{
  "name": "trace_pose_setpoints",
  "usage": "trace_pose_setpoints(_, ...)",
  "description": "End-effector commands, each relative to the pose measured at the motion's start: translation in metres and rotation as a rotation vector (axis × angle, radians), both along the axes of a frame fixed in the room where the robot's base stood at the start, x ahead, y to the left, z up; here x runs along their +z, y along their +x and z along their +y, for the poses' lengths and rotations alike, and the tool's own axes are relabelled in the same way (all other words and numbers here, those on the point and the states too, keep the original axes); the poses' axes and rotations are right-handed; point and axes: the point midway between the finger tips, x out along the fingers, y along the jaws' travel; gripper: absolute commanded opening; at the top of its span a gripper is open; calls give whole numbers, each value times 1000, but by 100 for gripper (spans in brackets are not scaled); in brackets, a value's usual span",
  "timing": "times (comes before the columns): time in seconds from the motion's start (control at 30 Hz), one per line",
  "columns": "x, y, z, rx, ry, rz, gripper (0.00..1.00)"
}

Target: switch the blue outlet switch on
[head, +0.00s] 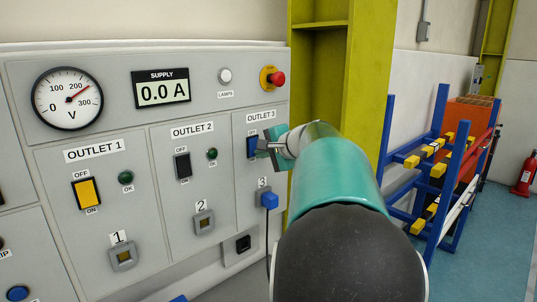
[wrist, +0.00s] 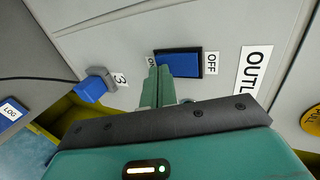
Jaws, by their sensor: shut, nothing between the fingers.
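The blue outlet switch (head: 252,146) is a rocker in a black frame on the OUTLET 3 panel, partly hidden by my gripper in the head view. In the wrist view the blue switch (wrist: 179,64) shows between the OFF label (wrist: 211,62) and the ON label, which is partly covered. My gripper (wrist: 158,72) is shut and empty. Its fingertips are at the ON end of the switch; I cannot tell whether they touch it. In the head view my gripper (head: 268,146) reaches the panel from the right.
A blue plug (head: 269,200) with a cable sits in socket 3 below the switch. A red emergency button (head: 277,78) is above. The yellow switch (head: 87,191) and black switch (head: 183,166) are to the left. A blue rack (head: 440,150) stands at right.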

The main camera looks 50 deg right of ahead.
Motion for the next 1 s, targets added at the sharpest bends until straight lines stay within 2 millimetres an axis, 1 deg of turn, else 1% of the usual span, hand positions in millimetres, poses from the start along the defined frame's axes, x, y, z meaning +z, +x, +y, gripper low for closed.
trace_pose_setpoints(0.27, 0, 0, 0, 0, 0, 0, 0)
trace_pose_setpoints(0.43, -3, 6, -1, 0, 0, 0, 0)
trace_pose_setpoints(0.67, -2, 5, -1, -1, 0, 0, 0)
trace_pose_setpoints(1.0, 11, 5, 0, 2, -2, -1, 0)
